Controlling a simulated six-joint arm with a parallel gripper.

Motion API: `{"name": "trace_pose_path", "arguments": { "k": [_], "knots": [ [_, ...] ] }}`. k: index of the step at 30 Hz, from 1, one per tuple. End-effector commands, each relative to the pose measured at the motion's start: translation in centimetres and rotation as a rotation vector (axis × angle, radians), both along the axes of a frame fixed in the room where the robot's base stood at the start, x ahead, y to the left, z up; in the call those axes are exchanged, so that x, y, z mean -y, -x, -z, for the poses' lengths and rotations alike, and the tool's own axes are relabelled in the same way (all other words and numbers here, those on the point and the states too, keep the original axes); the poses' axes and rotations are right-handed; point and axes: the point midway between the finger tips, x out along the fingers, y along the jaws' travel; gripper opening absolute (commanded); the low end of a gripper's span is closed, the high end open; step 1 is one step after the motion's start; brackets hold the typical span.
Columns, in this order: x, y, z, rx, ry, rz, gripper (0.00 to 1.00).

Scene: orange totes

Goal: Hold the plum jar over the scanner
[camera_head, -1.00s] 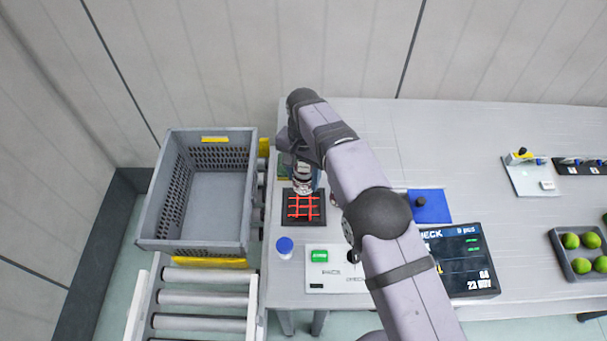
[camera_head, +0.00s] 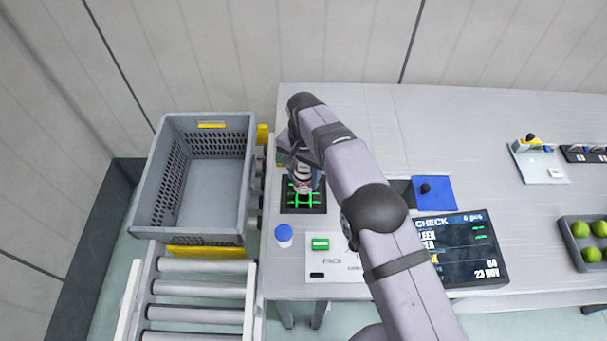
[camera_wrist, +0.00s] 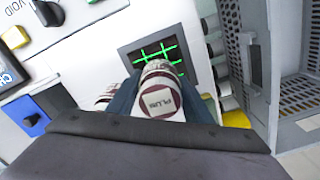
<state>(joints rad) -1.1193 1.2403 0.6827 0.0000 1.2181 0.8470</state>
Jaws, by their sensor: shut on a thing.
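The jar also shows in the head view (camera_head: 302,184), partly covered by my gripper. The scanner (camera_head: 289,208) is a dark square plate on the table with a glowing green grid. It also shows in the wrist view (camera_wrist: 128,55), beyond the jar. The gap between jar and scanner cannot be judged exactly.
A grey crate (camera_head: 242,190) stands empty on the left above a roller conveyor (camera_head: 195,289). A blue-capped jar (camera_head: 284,235) and a white button panel (camera_head: 322,262) are nearer. A dark check screen (camera_head: 460,250) and green fruit in a tray (camera_head: 573,257) are on the right.

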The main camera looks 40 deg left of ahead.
Motion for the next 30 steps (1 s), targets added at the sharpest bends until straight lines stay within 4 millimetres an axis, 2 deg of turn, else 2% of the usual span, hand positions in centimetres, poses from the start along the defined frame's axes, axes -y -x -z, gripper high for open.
{"name": "trace_pose_path", "arguments": {
  "k": [8, 22, 30],
  "knots": [
    [-0.1, 0.0, -0.4, 0.001, -0.002, 0.000, 0.13],
    [-0.1, 0.0, -4.2, 0.001, -0.002, 0.000, 0.13],
    [0.0, 0.0, -4.7, 0.001, -0.001, 0.000, 0.13]
  ]
}}
